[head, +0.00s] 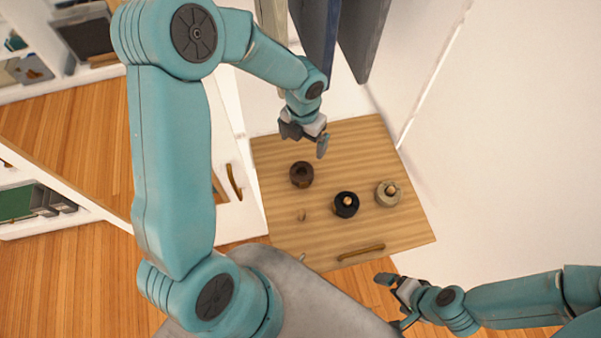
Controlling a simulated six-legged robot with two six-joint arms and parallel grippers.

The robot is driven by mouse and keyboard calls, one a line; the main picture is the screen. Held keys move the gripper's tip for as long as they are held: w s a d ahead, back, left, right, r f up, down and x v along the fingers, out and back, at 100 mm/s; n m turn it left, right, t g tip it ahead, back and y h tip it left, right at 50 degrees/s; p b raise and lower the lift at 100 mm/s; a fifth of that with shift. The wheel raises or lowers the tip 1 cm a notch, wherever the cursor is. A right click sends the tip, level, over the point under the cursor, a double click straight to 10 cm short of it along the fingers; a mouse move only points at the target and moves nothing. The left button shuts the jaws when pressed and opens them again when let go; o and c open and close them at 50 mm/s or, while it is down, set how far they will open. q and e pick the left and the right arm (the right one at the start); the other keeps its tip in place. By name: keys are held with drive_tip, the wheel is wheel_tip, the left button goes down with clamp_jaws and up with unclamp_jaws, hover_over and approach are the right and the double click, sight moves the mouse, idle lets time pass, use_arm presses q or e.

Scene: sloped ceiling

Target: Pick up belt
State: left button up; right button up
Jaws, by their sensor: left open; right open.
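Three rolled items that look like coiled belts lie on a wooden surface (275,152): a brown one (301,184), a black one (346,214) and a beige one (395,203). The black and beige ones each show a light tan piece in the middle. My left gripper (306,142) is open and empty, over the back of the surface, just behind the brown roll and apart from it. My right gripper (392,301) is open and empty, beyond the front right of the surface, away from the rolls.
A brass handle (360,252) is at the surface's front edge. Dark hanging panels or clothes (362,35) are behind my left gripper. A white wall (510,150) stands at right, and white furniture with a brass handle (234,182) at left.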

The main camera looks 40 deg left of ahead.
use_arm(q)
drive_tip(key=b, duration=0.1)
hover_over(302, 172)
drive_tip(key=d, duration=0.1)
drive_tip(key=f, duration=0.7)
drive_tip(key=s+f, duration=0.1)
drive_tip(key=f, duration=0.2)
drive_tip(key=shift+f, duration=0.55)
wheel_tip(302, 172, down, 5)
drive_tip(key=shift+s+a+f+b, duration=0.1)
drive_tip(key=shift+b, duration=0.35)
drive_tip(key=c, duration=1.1)
